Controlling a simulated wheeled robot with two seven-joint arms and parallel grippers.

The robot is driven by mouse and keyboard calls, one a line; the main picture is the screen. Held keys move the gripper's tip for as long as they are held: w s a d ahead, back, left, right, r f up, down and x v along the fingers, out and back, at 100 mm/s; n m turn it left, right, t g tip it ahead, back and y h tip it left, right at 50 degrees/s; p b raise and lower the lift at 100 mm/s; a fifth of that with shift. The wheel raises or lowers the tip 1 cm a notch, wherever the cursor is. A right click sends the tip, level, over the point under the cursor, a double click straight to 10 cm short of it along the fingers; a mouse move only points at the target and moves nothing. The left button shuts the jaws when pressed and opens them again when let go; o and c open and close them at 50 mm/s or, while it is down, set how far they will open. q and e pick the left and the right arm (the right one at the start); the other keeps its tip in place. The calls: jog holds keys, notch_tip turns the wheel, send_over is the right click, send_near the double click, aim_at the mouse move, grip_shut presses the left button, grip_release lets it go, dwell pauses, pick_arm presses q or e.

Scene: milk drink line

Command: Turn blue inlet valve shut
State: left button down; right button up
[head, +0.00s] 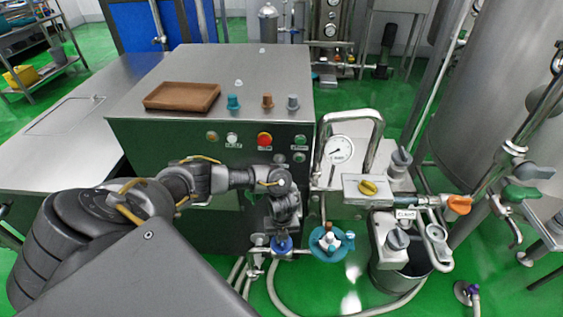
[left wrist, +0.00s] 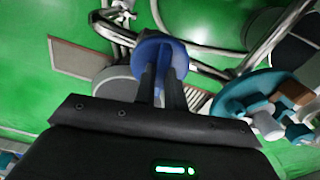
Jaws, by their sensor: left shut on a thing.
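The blue inlet valve (head: 282,245) has a round blue handle on steel pipework, low in front of the machine cabinet. My left gripper (head: 281,236) reaches down to it from above, and the wrist hides part of the handle. In the left wrist view the blue handle (left wrist: 160,47) lies between the two dark fingers of my left gripper (left wrist: 162,75). The fingers are shut on it. The valve's exact angle cannot be told. My right gripper is not in view.
A round teal holder (head: 318,249) with several small caps stands close to the right of the valve. A pressure gauge (head: 339,150) and bent steel pipe rise behind. Hoses curve across the green floor.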

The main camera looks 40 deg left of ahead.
pick_arm(q)
jog(key=shift+m+b, duration=0.4)
jog(key=shift+m, duration=0.5)
jog(key=c, duration=1.5)
grip_release()
jog(key=shift+o, duration=0.2)
jog(key=shift+r, duration=0.1)
notch_tip(320, 180, up, 11)
jog(key=p, duration=0.2)
jog(key=shift+f, duration=0.2)
